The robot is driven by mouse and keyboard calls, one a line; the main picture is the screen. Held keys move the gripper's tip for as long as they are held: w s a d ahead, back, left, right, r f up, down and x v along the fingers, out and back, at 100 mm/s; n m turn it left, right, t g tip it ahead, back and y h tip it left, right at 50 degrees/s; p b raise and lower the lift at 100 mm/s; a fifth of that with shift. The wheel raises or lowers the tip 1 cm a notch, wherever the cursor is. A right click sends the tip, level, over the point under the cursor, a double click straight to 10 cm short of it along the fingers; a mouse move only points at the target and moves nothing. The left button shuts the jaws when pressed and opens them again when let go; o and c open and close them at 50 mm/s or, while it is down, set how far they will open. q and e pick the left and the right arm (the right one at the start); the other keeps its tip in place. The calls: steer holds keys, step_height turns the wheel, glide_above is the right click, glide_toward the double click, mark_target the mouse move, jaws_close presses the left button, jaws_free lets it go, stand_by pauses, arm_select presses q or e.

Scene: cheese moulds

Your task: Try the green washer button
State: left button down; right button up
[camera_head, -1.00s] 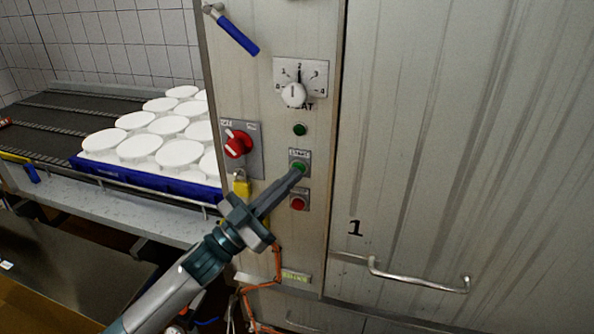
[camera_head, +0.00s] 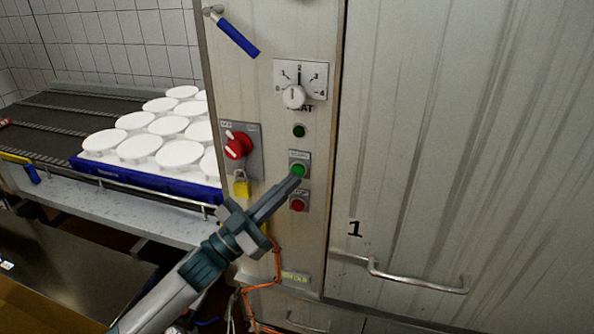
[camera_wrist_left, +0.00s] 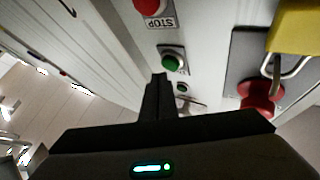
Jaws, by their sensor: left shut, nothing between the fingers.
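The green washer button (camera_head: 298,170) sits in a small labelled plate on the steel panel, above a red button (camera_head: 298,205). My left gripper (camera_head: 295,181) is shut and empty, its fingertips just below the green button. In the left wrist view the closed fingers (camera_wrist_left: 159,78) point toward the panel, and the green button (camera_wrist_left: 170,63) shows just beyond the tips. A small gap seems to lie between tips and button; I cannot tell its depth exactly. The red button, labelled STOP, also shows in the left wrist view (camera_wrist_left: 148,5). My right gripper is not in view.
Near the button are a rotary dial (camera_head: 293,97), a dark green lamp (camera_head: 299,130), a red rotary switch (camera_head: 238,146) and a yellow padlock (camera_head: 241,187). A blue tray (camera_head: 150,182) of white moulds stands left. A door handle (camera_head: 415,284) juts out right.

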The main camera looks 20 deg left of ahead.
arm_select(q)
steer(key=shift+s, duration=0.2)
stand_by(0.3)
steer(key=s+p, duration=0.1)
steer(key=s, duration=0.3)
steer(key=shift+s+a, duration=0.1)
steer(key=shift+s, duration=0.3)
stand_by(0.5)
